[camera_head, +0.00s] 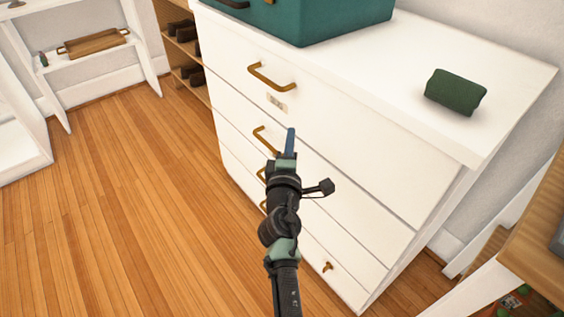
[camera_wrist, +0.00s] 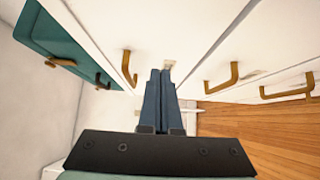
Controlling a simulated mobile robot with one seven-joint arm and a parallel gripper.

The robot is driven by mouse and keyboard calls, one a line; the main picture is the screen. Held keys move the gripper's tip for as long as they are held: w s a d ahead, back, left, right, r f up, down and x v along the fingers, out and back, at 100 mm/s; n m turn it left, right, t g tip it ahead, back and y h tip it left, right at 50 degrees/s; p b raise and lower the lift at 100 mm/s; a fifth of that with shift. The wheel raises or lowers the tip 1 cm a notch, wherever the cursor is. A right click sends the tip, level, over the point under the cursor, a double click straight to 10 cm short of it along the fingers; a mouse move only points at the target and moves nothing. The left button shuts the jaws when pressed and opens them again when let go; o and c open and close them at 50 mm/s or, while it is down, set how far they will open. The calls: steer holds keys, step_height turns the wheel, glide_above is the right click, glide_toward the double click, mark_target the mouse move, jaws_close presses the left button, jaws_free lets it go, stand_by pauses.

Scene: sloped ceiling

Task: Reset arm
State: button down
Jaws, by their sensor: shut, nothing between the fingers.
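My gripper (camera_head: 290,142) is shut and empty, its blue fingers close together. It is in front of the white dresser (camera_head: 335,95), near the upper drawers, and whether it touches the dresser front cannot be told. In the wrist view the gripper (camera_wrist: 160,75) points along the drawer fronts, with brass handles on both sides. My arm hides part of the lower drawers in the head view.
A teal box (camera_head: 335,20) and a folded dark green cloth (camera_head: 455,91) lie on the dresser top. Brass handles (camera_head: 270,77) stick out from the drawers. A wooden table (camera_head: 540,235) stands at right. The wood floor (camera_head: 120,200) at left is clear.

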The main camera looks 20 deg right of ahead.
steer(key=p+v, duration=0.1)
steer(key=v, duration=0.6)
steer(key=a+r+m+t, duration=0.2)
steer(key=r+m, duration=0.1)
steer(key=r, duration=0.6)
steer(key=s+a+r+m+t, duration=0.1)
steer(key=a+r+m, duration=0.15)
steer(key=r, duration=0.75)
steer(key=a+r+m+t, duration=0.2)
steer(key=r+m, duration=0.2)
steer(key=r, duration=0.5)
steer(key=s+a+r+m+t+y, duration=0.1)
steer(key=s+a+r+t+y, duration=0.25)
steer(key=s+a+r, duration=0.45)
steer(key=s+a+r+m+t+y, duration=0.25)
steer(key=s+a+r+y, duration=0.2)
steer(key=s+r, duration=0.75)
steer(key=w+r+p, duration=0.2)
steer(key=r+p, duration=1.2)
steer(key=r, duration=0.1)
steer(key=w+d+r+p, duration=0.1)
steer(key=w+r+p, duration=0.1)
steer(key=r+p, duration=1.2)
steer(key=shift+d+r+p, duration=0.2)
steer(key=shift+r+p, duration=0.15)
steer(key=shift+r, duration=0.2)
steer(key=shift+w, duration=0.1)
